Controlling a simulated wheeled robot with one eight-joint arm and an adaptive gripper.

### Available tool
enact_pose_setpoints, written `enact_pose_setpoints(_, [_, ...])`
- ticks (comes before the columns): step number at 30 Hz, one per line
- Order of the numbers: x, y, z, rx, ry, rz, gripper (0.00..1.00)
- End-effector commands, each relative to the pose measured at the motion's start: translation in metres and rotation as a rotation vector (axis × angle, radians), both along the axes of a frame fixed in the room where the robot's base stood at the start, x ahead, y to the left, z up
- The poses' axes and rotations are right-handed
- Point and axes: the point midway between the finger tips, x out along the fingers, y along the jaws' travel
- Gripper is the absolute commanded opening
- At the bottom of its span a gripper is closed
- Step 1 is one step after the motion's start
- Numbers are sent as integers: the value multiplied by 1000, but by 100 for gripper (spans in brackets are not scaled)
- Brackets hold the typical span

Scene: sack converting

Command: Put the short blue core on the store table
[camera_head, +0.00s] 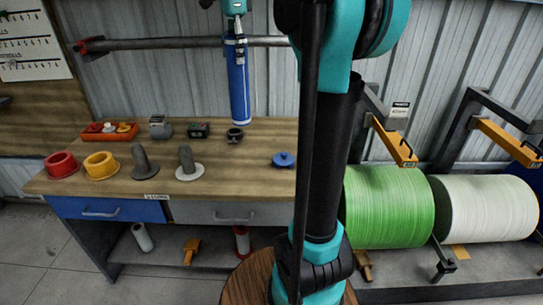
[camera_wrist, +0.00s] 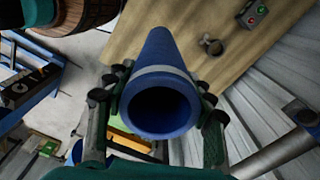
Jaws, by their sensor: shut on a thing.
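My gripper (camera_head: 236,42) is shut on a blue core (camera_head: 238,92), a hollow tube hanging nearly upright below it. In the head view the tube's lower end shows over the back part of a wooden-topped table (camera_head: 235,155); whether it touches the top is unclear. In the wrist view the blue core (camera_wrist: 158,55) sits between the fingers, its open end towards the camera, with a pale band around it. The table carries a small label that I cannot read.
The table holds a red ring (camera_head: 61,166), a yellow ring (camera_head: 101,166), two grey posts on round bases, a red tray (camera_head: 109,131), small devices and a blue lidded piece (camera_head: 284,160). The table's middle front is clear.

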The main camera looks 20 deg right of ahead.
Motion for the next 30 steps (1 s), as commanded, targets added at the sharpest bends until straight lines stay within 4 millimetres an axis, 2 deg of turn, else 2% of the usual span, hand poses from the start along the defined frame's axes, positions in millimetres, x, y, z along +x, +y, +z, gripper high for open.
enact_pose_setpoints(5, [0, 0, -30, 0, 0, 1, 0])
enact_pose_setpoints(18, [0, 0, -133, 0, 0, 0, 0])
enact_pose_setpoints(22, [0, 0, -152, 0, 0, 0, 0])
enact_pose_setpoints(30, [0, 0, -170, 0, 0, 0, 0])
